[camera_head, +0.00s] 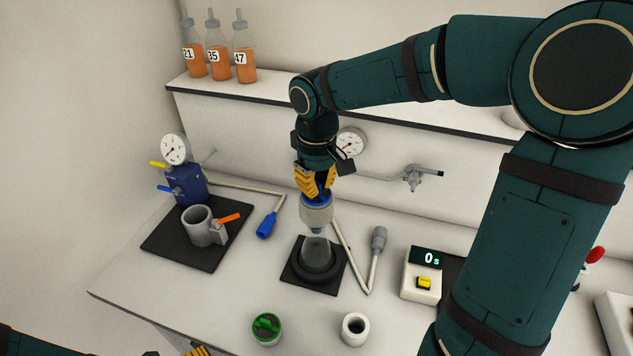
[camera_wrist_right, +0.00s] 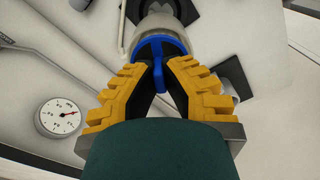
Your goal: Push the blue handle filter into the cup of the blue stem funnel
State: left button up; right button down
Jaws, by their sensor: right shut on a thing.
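My right gripper (camera_head: 317,190) points down over the flask and is shut on the upright handle of the blue filter (camera_head: 316,198). In the right wrist view the yellow fingers (camera_wrist_right: 158,82) pinch the blue handle (camera_wrist_right: 159,76), and the blue rim (camera_wrist_right: 175,43) lies at the mouth of the pale cup (camera_wrist_right: 163,24). The funnel cup (camera_head: 317,214) stands upright on the clear flask (camera_head: 316,252).
The flask stands on a dark mat (camera_head: 297,275). Around it are a blue-ended hose (camera_head: 266,226), a grey-ended hose (camera_head: 378,240), a green-topped cup (camera_head: 267,328), a white cup (camera_head: 355,331) and a timer (camera_head: 422,284). A blue pump (camera_head: 185,186) and grey mug (camera_head: 200,228) stand left.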

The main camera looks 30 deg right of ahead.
jog(key=shift+f+b, duration=0.35)
jog(key=shift+f, duration=0.2)
jog(key=c, duration=1.1)
grip_release()
jog(key=shift+o, duration=0.2)
